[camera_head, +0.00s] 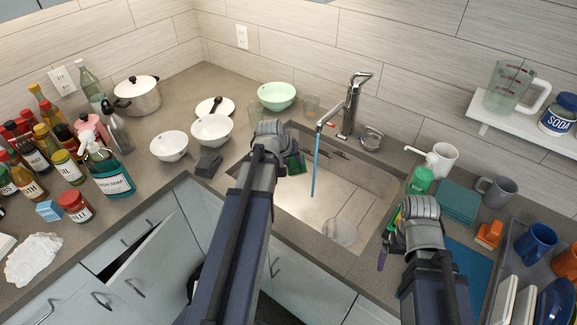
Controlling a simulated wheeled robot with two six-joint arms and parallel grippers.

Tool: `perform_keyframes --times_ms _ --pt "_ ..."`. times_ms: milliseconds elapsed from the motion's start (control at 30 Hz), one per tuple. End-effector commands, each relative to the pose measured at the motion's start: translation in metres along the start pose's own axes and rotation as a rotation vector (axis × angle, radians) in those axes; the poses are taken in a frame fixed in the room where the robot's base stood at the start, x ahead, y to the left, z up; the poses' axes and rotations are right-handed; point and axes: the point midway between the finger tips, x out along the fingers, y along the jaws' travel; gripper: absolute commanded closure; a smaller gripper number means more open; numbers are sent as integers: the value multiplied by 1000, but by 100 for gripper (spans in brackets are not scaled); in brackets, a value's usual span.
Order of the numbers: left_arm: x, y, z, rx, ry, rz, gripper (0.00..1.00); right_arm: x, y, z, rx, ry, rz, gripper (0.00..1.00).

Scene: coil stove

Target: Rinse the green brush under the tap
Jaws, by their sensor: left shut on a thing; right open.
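The tap (350,105) stands behind the sink (355,172), and a thin blue stream of water (315,165) falls from its spout into the basin. My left gripper (275,148) is over the left side of the sink, shut on the green brush (295,164). Only a green and dark part of the brush shows; the gripper hides the rest. The brush is just left of the stream and looks apart from it. My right gripper (412,212) is open over the counter at the sink's right edge; its fingertips are largely hidden.
A green-and-yellow sponge (394,219) is beside my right gripper. A green bottle (420,181), white mug (441,160) and teal cloths (458,201) stand right of the sink. Bowls (212,131) and a soap spray bottle (108,173) stand left. A clear round item (342,232) lies in the basin.

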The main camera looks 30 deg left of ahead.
Motion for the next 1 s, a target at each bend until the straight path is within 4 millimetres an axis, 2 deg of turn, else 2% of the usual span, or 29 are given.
perform_keyframes --times_ms 600,1000 --pt "40 29 -37 1 1 0 100 12 -1 -1 0 0 0 3" --pt "55 41 -50 0 1 0 100 17 -2 -1 1 0 0 3"
